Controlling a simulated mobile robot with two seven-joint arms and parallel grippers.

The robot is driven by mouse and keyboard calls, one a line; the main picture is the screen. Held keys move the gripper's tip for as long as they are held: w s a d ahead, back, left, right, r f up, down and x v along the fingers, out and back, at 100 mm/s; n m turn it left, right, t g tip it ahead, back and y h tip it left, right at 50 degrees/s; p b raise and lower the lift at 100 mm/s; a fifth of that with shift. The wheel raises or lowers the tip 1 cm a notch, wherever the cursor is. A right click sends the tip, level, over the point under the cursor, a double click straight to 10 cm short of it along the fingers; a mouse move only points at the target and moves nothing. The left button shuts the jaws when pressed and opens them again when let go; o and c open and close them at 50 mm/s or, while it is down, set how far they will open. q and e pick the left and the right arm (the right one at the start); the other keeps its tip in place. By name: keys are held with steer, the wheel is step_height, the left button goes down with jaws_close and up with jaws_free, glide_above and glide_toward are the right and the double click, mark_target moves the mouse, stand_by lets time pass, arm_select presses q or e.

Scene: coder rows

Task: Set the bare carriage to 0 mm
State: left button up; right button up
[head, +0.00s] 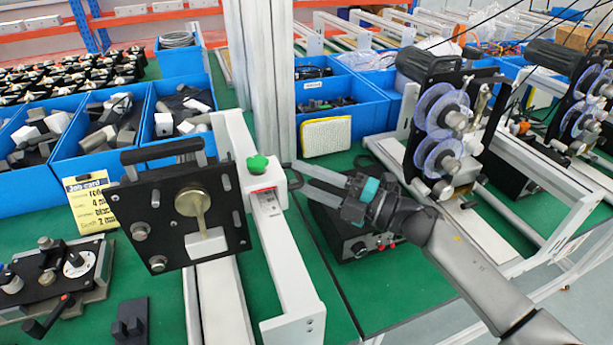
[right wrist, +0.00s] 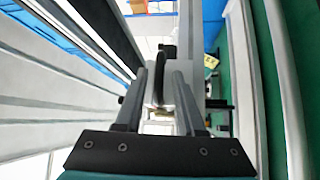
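The white carriage (head: 262,178) with a green knob (head: 257,163) sits near the far end of a white rail (head: 283,250) in the head view. A printed scale (head: 272,215) runs along the rail below it; its numbers are too small to read. A black plate (head: 180,215) with a brass spindle stands just left of the carriage. My right gripper (head: 290,175) reaches in from the right, fingers apart, with its tips at the carriage's right side. In the right wrist view, a white block (right wrist: 160,127) shows between the parted fingers; contact cannot be told. My left gripper is not in view.
A yellow job card (head: 90,200) stands at the left by blue bins (head: 70,172) of parts. A black control box (head: 345,235) lies below my right arm. A machine with blue reels (head: 440,120) stands at the right. A white post (head: 262,80) rises behind the carriage.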

steer(key=shift+o, duration=0.2)
steer(key=shift+w, duration=0.1)
steer(key=shift+s+d, duration=0.2)
steer(key=shift+d, duration=0.2)
steer(key=b+v, duration=0.1)
steer(key=v, duration=1.3)
steer(key=shift+d, duration=0.15)
steer(key=shift+s, duration=0.15)
